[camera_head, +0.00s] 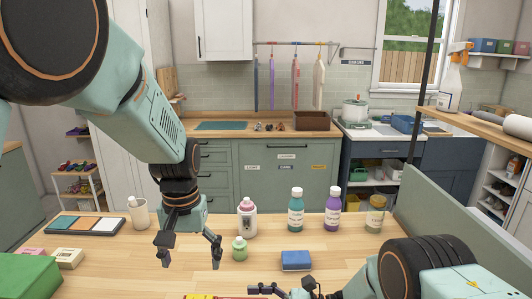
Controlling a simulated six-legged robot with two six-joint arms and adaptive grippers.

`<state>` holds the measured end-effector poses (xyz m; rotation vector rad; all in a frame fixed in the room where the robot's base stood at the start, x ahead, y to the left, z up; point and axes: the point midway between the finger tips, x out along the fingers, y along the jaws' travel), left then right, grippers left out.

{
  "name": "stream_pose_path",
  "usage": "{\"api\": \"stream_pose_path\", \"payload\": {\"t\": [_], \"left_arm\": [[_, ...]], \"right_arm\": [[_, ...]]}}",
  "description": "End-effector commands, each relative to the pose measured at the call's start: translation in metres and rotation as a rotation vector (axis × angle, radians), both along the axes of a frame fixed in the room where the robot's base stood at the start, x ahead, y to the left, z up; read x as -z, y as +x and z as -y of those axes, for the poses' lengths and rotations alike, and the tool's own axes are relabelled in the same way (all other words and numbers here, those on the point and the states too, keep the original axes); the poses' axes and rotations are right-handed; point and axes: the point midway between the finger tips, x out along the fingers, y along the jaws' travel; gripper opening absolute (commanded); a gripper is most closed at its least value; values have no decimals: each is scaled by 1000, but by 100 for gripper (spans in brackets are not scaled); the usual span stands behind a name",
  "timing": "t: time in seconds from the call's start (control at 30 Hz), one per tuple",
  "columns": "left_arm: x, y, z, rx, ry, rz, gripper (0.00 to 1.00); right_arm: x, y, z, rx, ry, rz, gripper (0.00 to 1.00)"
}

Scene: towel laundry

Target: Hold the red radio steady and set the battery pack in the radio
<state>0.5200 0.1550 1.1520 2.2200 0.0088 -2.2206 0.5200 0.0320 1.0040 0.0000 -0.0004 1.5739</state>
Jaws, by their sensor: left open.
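My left gripper (191,263) hangs over the wooden table, pointing down, with its two fingers spread and nothing between them. My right gripper (283,291) is low at the bottom edge, reaching in from the right; part of it is cut off, so its grip is unclear. A thin strip of a red and yellow thing (212,297) shows at the bottom edge, between the two grippers; it may be the red radio, but most is out of view. A blue block (296,260) lies on the table above the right gripper; I cannot tell whether it is the battery pack.
Teal (296,210) and purple (333,210) bottles and a jar (375,215) stand farther right. A colour tray (86,225) and green box (30,277) lie left.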

Motion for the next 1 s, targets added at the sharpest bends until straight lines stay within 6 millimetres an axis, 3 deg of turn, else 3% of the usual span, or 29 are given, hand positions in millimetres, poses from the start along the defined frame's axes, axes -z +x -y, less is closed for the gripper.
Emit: {"api": "stream_pose_path", "payload": {"t": [0.23,0.7,1.0], "left_arm": [[0,0,0,0,0,0,84],[0,0,0,0,0,0,84],[0,0,0,0,0,0,84]], "right_arm": [[0,1,19,4,0,0,88],[0,1,106,3,0,1,88],[0,0,121,0,0,0,88]]}}
